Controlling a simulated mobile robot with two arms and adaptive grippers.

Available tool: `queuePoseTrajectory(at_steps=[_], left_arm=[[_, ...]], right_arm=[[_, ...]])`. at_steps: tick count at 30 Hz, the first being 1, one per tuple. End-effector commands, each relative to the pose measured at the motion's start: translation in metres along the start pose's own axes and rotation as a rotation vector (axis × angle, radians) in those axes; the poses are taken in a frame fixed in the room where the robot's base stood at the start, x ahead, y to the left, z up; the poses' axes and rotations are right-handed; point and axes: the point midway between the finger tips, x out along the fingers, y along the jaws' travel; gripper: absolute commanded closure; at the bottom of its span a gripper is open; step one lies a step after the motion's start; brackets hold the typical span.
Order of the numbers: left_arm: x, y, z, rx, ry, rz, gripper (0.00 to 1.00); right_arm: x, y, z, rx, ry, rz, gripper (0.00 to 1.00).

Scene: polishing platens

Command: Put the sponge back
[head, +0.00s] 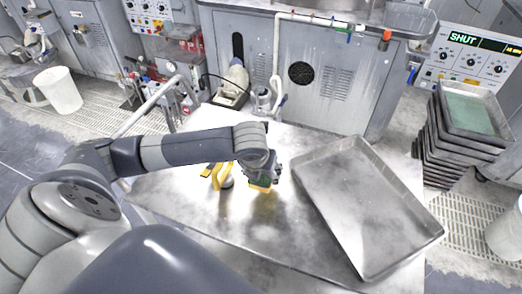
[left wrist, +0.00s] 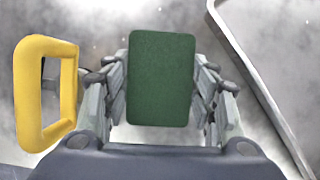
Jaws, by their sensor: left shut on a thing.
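The sponge (head: 261,185) has a green face and a yellow underside. In the left wrist view the green face of the sponge (left wrist: 161,78) fills the space between the fingers. My left gripper (head: 262,174) is shut on it, with fingers along both sides; the fingers also show in the left wrist view (left wrist: 160,95). The sponge is over the shiny metal table (head: 240,233), left of the tray, with a yellow reflection below it. I cannot tell how high above the table it is. My right gripper is not in view.
A yellow-handled tool (head: 217,178) stands close to the left of my gripper; its handle shows in the left wrist view (left wrist: 28,95). A large shallow metal tray (head: 365,205) lies on the right of the table. Stacked trays (head: 460,150) stand beyond it. The table's front middle is clear.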

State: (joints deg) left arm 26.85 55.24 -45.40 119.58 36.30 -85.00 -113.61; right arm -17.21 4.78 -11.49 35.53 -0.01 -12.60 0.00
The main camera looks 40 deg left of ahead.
Motion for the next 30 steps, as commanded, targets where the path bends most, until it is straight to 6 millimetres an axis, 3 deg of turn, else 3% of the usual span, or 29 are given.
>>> queuePoseTrajectory(at_steps=[5, 21, 30], left_arm=[[0.002, 0.006, 0.008, 0.047, 0.000, -0.019, 0.66], [0.051, 0.032, 0.103, 0.047, 0.001, -0.022, 0.66], [0.069, 0.041, 0.133, 0.051, 0.002, -0.022, 0.66]], right_arm=[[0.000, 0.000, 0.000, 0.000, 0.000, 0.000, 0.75], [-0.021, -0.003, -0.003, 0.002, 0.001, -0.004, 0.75], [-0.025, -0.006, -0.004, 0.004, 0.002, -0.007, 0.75]])
